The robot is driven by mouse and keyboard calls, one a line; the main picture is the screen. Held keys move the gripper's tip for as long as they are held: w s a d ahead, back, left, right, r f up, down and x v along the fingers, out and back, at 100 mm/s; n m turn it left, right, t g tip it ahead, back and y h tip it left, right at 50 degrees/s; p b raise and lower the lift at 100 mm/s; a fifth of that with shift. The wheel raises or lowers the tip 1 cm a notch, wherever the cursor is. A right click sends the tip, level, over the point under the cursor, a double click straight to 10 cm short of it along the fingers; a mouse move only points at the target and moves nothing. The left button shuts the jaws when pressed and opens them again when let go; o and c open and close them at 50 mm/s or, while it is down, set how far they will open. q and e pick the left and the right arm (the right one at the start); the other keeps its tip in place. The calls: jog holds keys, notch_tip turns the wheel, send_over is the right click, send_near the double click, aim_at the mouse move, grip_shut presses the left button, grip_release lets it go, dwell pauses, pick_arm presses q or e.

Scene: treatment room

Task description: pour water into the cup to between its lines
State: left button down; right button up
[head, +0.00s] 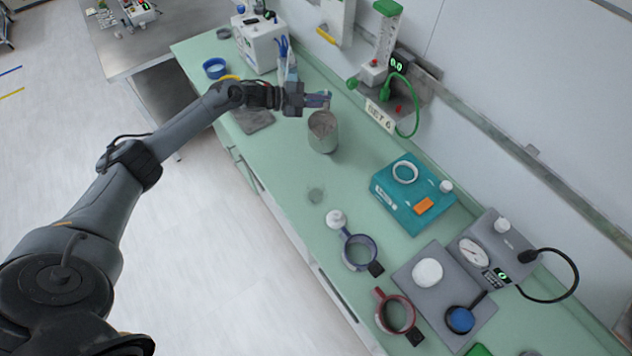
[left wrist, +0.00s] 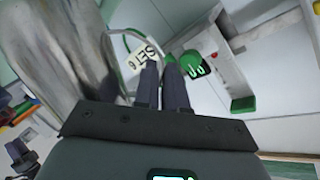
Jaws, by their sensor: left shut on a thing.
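A grey metal jug (head: 322,134) is over the green bench in the head view, its open top facing up; whether it touches the bench is unclear. It fills the left of the left wrist view (left wrist: 62,60). My left gripper (head: 322,99) is at the jug's far side, its fingers close together. In the left wrist view the fingers (left wrist: 163,85) meet by a thin curved handle (left wrist: 126,40) beside the jug; the grip itself is partly hidden. A faint, small round clear thing (head: 315,195) is on the bench nearer me; I cannot tell whether it is the cup, and no lines show.
A teal box (head: 412,208), blue-ringed holder (head: 359,254), red-ringed holder (head: 395,313) and grey device (head: 427,271) stand toward the lower right. A "SET 6" sign (head: 380,117) and green-capped apparatus (head: 386,40) are by the wall. The middle of the bench is mostly clear.

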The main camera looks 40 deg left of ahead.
aim_at(317, 113)
pick_arm(q)
jog(key=shift+s+d+m+t+p, duration=0.4)
jog(key=shift+s+d+m+p, duration=0.25)
jog(key=shift+s+p, duration=0.25)
jog(key=shift+s+d+f+m+t+p, duration=0.3)
jog(key=shift+s+m+p, duration=0.15)
jog(key=shift+s, duration=0.1)
jog(key=shift+s+d+f+m+t+p, duration=0.2)
jog(key=shift+s+d+m+p, duration=0.15)
jog(key=shift+s, duration=0.2)
jog(key=shift+s+d+r+m, duration=0.2)
jog(key=shift+s+m, duration=0.25)
jog(key=shift+m, duration=0.2)
jog(key=shift+s+d+f+m+t, duration=0.15)
jog(key=shift+s+d+m+t, duration=0.1)
jog(key=shift+s+m+t, duration=0.2)
jog(key=shift+s+d+f+m+t+h+b, duration=0.2)
jog(key=shift+s+d+m+t+h+b, duration=0.15)
jog(key=shift+m, duration=0.35)
jog(key=shift+s+d+f+m+t+h+b, duration=0.15)
jog(key=shift+s+d+m+h+b, duration=0.2)
jog(key=shift+m, duration=0.3)
pick_arm(e)
jog(key=shift+r, duration=1.5)
